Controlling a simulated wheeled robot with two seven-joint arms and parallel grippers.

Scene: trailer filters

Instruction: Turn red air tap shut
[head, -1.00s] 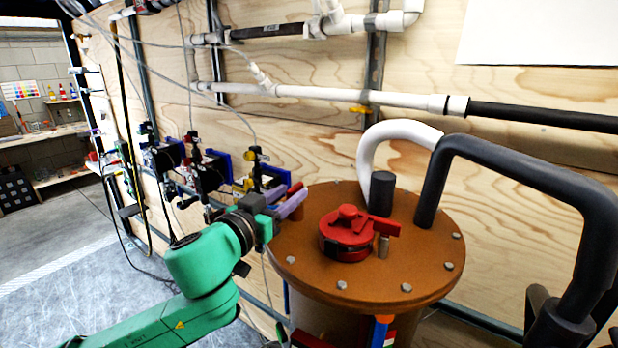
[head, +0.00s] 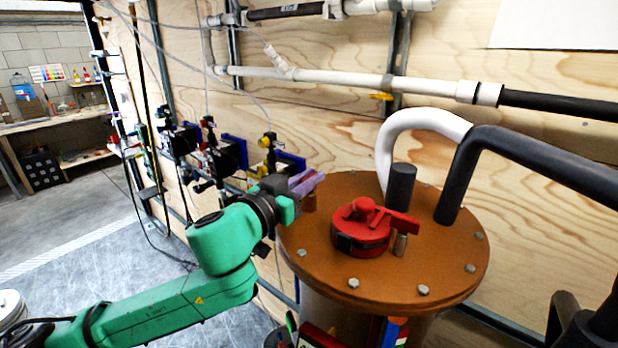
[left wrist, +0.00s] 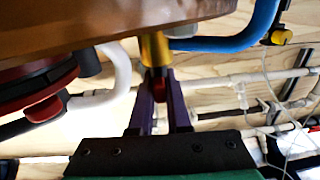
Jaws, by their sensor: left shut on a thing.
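The red air tap (left wrist: 159,86) shows in the left wrist view as a small red piece between my purple fingers, just below a brass fitting (left wrist: 153,48). My left gripper (left wrist: 160,98) is shut on it. In the head view my left gripper (head: 308,183) is at the left edge of the brown round lid (head: 450,270), and its fingers mostly hide the tap. I cannot tell the tap handle's exact angle. My right gripper is not in view.
A larger red cap with a handle (head: 362,232) sits on the lid, near a short dark post (head: 401,185). A white and black bent pipe (head: 425,122) rises behind. Several small valves (head: 225,155) line the wooden wall. A blue hose (left wrist: 235,40) runs near the fitting.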

